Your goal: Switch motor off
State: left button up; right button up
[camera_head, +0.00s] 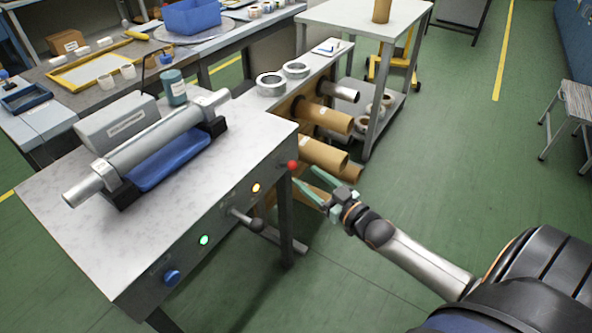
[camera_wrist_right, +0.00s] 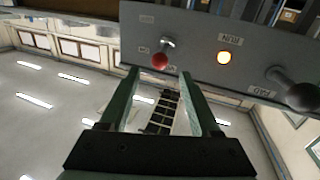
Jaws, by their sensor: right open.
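The rewinder's front panel carries a small lever with a red ball (camera_head: 292,165) near its right end; the red ball also shows in the wrist view (camera_wrist_right: 160,60). An amber lamp (camera_head: 256,188) is lit beside it, also in the wrist view (camera_wrist_right: 224,57). Farther left are a dark ball-ended lever (camera_head: 255,225), a lit green lamp (camera_head: 204,240) and a blue knob (camera_head: 172,277). My right gripper (camera_head: 304,175) is open and empty, close in front of the red ball. In the wrist view the ball appears between the green fingertips (camera_wrist_right: 159,74); contact cannot be told. My left gripper is out of view.
The grey table (camera_head: 75,215) bears a metal roller (camera_head: 150,145) over blue material. Cardboard cores (camera_head: 325,118) stick out behind the panel's right end. A wheeled table (camera_head: 350,15) stands behind. The green floor on the right is mostly clear.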

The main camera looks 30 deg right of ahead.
aim_at(287, 166)
jog(key=shift+w+a+b, duration=0.2)
jog(key=shift+w+b, duration=0.05)
jog(key=shift+w, duration=1.15)
jog(key=shift+w+a+b, duration=0.15)
jog(key=shift+w+b, duration=0.05)
jog(key=shift+w, duration=1.2)
grip_shut()
